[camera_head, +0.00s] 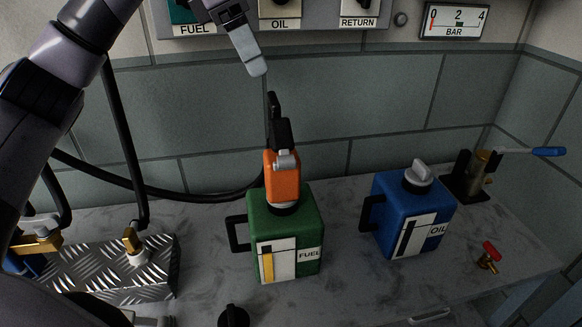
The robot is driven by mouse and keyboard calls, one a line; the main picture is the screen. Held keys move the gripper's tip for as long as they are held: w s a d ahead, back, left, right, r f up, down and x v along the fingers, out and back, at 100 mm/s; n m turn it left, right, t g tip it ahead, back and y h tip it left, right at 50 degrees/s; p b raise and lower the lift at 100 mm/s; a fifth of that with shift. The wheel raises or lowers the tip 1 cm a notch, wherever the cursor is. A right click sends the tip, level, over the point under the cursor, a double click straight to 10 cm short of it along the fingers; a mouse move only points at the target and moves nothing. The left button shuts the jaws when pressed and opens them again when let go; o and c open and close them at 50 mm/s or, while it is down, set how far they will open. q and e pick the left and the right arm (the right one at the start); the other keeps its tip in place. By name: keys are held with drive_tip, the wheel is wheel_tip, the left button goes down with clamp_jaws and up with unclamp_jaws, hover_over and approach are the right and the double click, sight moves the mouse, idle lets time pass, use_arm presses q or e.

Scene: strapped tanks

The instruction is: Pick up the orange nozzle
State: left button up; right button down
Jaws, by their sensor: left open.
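The orange nozzle (283,178) stands upright in the top of the green fuel tank (312,222). It has a black upper part and a small grey lever on its front. My left gripper (254,62) reaches in from the upper left and points down, above and slightly left of the nozzle. It is open, empty and apart from the nozzle. One pale finger shows clearly; the rest of the jaw is hard to make out. My right gripper is not in view.
A blue oil tank (408,222) with a grey cap stands to the right. A black hose (190,194) runs behind the green tank. A tread-plate block (115,272) is at left. A red-handled valve (490,255) and blue-handled fitting (479,172) are at right.

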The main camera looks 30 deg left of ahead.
sight(273, 97)
use_arm(q)
drive_tip(key=x, duration=0.7)
drive_tip(key=shift+a, duration=0.15)
drive_tip(key=shift+r, duration=0.1)
clamp_jaws()
